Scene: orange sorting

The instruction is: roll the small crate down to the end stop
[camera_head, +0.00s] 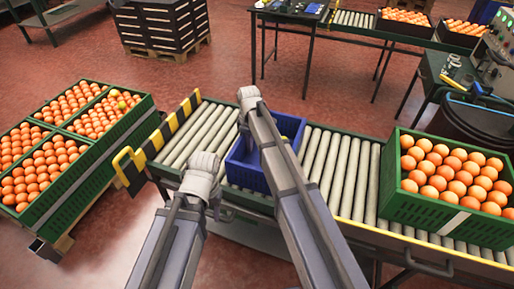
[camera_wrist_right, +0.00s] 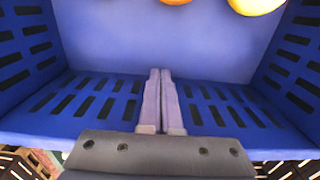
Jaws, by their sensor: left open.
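The small blue crate (camera_head: 238,172) sits on the roller conveyor, partly hidden behind my right arm. In the right wrist view its slotted blue walls (camera_wrist_right: 30,45) surround my right gripper (camera_wrist_right: 161,75). That gripper's two fingers are together, with nothing visible between them, in front of the crate's near wall. An orange fruit (camera_wrist_right: 176,1) and a yellowish one (camera_wrist_right: 257,5) show at that view's top edge. The end stop (camera_head: 172,126), striped yellow and black, is at the conveyor's left end, with bare rollers between it and the crate. My left gripper (camera_head: 226,209) is open beside the conveyor's near edge, left of the crate.
A green crate full of oranges (camera_head: 420,210) stands on the conveyor at the right. Green crates of oranges (camera_head: 85,187) stand on the left. Rollers between the blue and green crates are bare. A black bin (camera_head: 480,125) is behind the conveyor at the right.

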